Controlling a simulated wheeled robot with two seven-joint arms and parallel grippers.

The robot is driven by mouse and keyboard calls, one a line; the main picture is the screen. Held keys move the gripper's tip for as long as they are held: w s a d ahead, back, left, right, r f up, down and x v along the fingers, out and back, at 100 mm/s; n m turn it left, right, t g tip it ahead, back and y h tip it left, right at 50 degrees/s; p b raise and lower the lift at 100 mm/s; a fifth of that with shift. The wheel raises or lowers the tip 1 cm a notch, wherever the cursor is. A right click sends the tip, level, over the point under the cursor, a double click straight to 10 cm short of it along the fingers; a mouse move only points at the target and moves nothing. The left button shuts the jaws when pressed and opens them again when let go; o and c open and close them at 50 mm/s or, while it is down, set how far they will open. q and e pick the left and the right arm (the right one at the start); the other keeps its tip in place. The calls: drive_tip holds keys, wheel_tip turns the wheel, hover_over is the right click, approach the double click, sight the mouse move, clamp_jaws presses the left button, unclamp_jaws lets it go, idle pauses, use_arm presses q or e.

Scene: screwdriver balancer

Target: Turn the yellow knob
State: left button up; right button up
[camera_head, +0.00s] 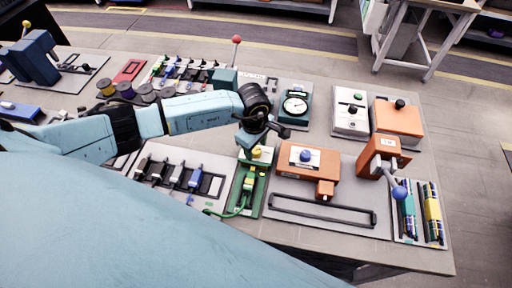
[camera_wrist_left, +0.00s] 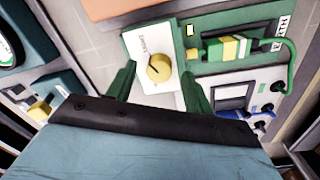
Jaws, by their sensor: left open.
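The yellow knob (camera_wrist_left: 159,67) sits on a white plate (camera_wrist_left: 140,42) with a printed scale in the left wrist view. In the head view, the knob (camera_head: 257,152) shows at the top of a green panel (camera_head: 246,208), just below my left gripper. My left gripper (camera_head: 252,137) points down over the panel. In the left wrist view, its two green fingers (camera_wrist_left: 159,74) are apart, one on each side of the knob. I cannot tell whether they touch it. My right gripper is not in view.
A green plug with a yellow band (camera_wrist_left: 228,48) and a green cable sit beside the knob. An orange box with a blue knob (camera_head: 305,155) stands right of the panel. Several plugs (camera_head: 176,175) are on the left, and a dial gauge (camera_head: 295,105) is behind.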

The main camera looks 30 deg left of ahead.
use_arm(q)
drive_tip(key=shift+f, duration=0.7)
drive_tip(key=c, duration=1)
drive_tip(key=shift+w, duration=0.1)
